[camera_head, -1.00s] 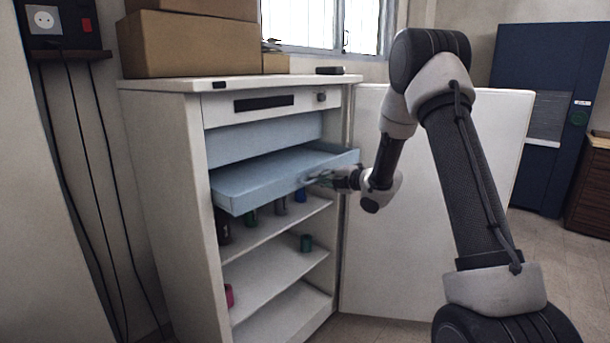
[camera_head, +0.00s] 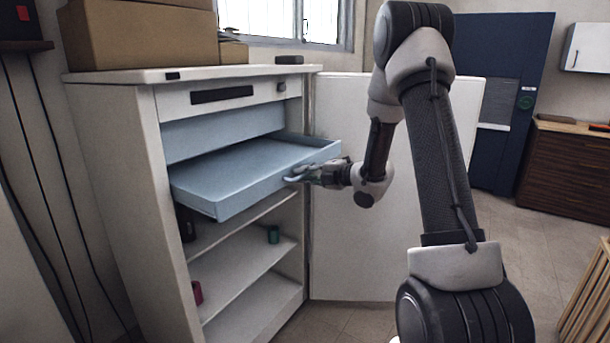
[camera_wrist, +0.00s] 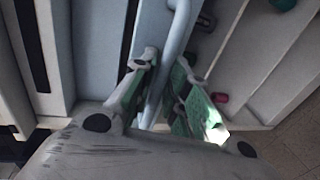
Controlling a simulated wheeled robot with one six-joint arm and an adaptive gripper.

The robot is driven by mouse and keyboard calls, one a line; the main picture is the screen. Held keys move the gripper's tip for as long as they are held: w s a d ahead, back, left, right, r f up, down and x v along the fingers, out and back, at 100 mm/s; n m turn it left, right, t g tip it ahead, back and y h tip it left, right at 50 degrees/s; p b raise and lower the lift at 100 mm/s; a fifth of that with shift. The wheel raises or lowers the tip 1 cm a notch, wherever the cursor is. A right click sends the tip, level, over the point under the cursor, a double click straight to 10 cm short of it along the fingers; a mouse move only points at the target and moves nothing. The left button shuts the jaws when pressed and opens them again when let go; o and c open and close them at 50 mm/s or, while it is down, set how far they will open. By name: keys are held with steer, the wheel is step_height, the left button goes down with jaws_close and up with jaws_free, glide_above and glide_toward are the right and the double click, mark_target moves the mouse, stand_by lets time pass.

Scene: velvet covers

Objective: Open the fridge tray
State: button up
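The fridge tray (camera_head: 240,165) is a shallow light-blue drawer. It sticks well out of the front of the open white fridge (camera_head: 125,200), above the shelves. A round light-blue bar, the tray's handle (camera_wrist: 172,45), runs along its front edge in the wrist view. My gripper (camera_head: 298,177) is at the right part of the tray's front edge. In the wrist view my gripper's green-padded fingers (camera_wrist: 165,68) lie on either side of the bar, closed around it. The exact finger contact is hard to see.
The fridge door (camera_head: 365,190) stands wide open on the right. Cardboard boxes (camera_head: 140,35) sit on the fridge top. A green can (camera_head: 273,234) and a pink can (camera_head: 197,292) stand on lower shelves. Wooden slats (camera_head: 590,305) are at the right front; the floor between is clear.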

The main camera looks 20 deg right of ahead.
steer(key=shift+o, duration=0.6)
steer(key=v, duration=1.2)
